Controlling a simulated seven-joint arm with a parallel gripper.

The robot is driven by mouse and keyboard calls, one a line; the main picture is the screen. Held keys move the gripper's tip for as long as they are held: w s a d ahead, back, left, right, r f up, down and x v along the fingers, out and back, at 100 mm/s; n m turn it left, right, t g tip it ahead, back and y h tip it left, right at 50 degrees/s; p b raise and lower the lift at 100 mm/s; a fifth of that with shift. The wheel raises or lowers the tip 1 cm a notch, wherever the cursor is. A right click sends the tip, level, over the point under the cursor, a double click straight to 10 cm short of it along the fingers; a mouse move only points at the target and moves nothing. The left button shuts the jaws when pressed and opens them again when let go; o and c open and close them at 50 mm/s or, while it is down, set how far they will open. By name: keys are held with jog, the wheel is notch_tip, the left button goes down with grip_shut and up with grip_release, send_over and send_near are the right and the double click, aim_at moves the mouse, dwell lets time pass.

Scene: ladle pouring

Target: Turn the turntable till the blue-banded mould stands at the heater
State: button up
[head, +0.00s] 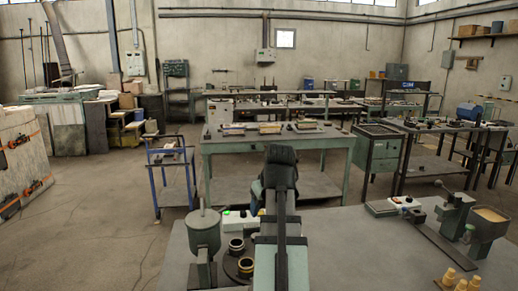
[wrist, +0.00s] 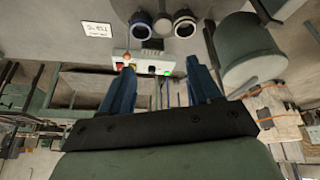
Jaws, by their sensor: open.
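My gripper (wrist: 160,65) is open in the wrist view, with its two blue fingers apart and nothing seen between them. In the head view my own arm hides most of it. Two dark ring-shaped moulds stand by the arm. The wrist view shows a blue-rimmed mould (wrist: 141,25) and a pale-rimmed mould (wrist: 185,22), beyond my fingertips. The head view shows a pale-ringed mould (head: 236,247) and a yellow-ringed mould (head: 246,267) on the dark turntable (head: 232,268), partly hidden by my arm. I cannot tell which part is the heater.
A grey-green pot (head: 204,235) stands left of the turntable, close to my fingers in the wrist view. A white button box (head: 238,222) with a green light lies behind the moulds.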

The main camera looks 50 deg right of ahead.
jog(key=w+d+r+n+t+h, duration=0.1)
jog(key=w+d+r+n+h, duration=0.1)
jog(key=w+d+r, duration=0.3)
jog(key=w+d+r+n+t+h, duration=0.1)
jog(key=w+d+r, duration=0.4)
jog(key=w+d, duration=0.5)
jog(key=shift+w+d+r+n+t+h, duration=0.15)
jog(key=shift+w+d+n+t+h, duration=0.3)
jog(key=shift+d+h, duration=0.85)
jog(key=shift+s+d+y, duration=0.1)
jog(key=shift+d+y, duration=0.15)
jog(key=shift+y, duration=0.05)
jog(key=m+y, duration=0.1)
send_over(257, 234)
jog(key=d, duration=0.4)
notch_tip(257, 234, down, 5)
jog(key=s+a+f+m+g+y, duration=0.35)
jog(key=s+a+f, duration=0.25)
jog(key=a, duration=0.2)
jog(key=shift+m+y, duration=0.35)
jog(key=shift+m, duration=0.15)
jog(key=shift+w+x, duration=0.25)
jog(key=shift+x, duration=3.15)
jog(key=shift+w+x, duration=0.2)
jog(key=shift+x, duration=3.15)
